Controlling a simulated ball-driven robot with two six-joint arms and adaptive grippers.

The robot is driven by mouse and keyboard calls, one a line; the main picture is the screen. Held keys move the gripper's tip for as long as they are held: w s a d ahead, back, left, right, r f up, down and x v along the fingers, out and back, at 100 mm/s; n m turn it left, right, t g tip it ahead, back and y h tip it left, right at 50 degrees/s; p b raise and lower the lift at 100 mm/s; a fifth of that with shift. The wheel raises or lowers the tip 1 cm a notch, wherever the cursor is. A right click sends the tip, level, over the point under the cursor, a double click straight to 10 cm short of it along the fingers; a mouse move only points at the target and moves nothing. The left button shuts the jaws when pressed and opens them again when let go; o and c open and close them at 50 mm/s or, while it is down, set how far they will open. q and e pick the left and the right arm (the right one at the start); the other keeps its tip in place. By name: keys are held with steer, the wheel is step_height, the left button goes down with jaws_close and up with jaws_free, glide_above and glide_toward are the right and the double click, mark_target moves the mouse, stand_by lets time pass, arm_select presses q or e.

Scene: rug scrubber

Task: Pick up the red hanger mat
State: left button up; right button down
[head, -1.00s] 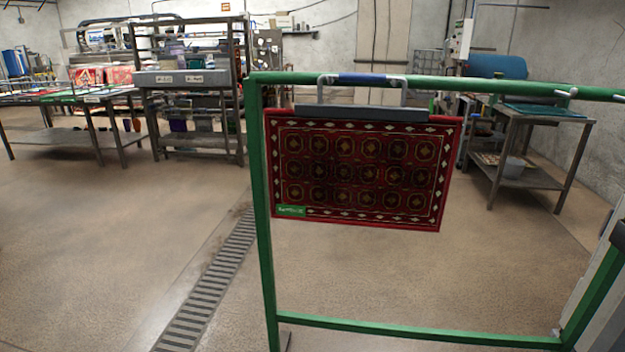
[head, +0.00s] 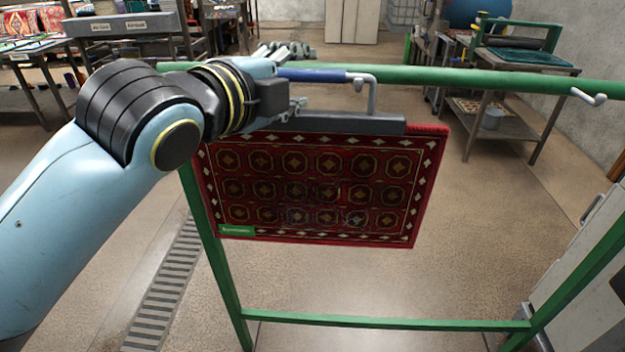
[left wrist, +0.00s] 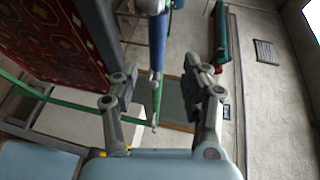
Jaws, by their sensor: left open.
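The red hanger mat (head: 318,190) is a dark red patterned rug with a green label. It hangs from a grey clamp bar (head: 350,123) under the green rail (head: 470,78). The hanger has a blue handle grip (head: 318,75) with a grey bracket. My left gripper (head: 297,77) is at the left end of this grip, open, partly hidden by my wrist. In the left wrist view, the blue grip (left wrist: 157,45) lies between the spread fingers of my gripper (left wrist: 160,78), with gaps on both sides. The mat (left wrist: 50,40) is at the left there. My right gripper is not in view.
The green frame has a lower crossbar (head: 390,322) and an empty hook (head: 588,97) at the right. A steel table (head: 500,115) stands behind right. A floor drain grate (head: 165,285) runs at the left.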

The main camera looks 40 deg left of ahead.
mark_target(312, 76)
arm_select(q)
steer(key=p+x, duration=0.1)
steer(key=x, duration=0.6)
steer(key=shift+w+a+f, duration=0.2)
steer(key=shift+w+f, duration=0.05)
steer(key=shift+s, duration=0.15)
steer(key=shift+c, duration=0.2)
jaws_close()
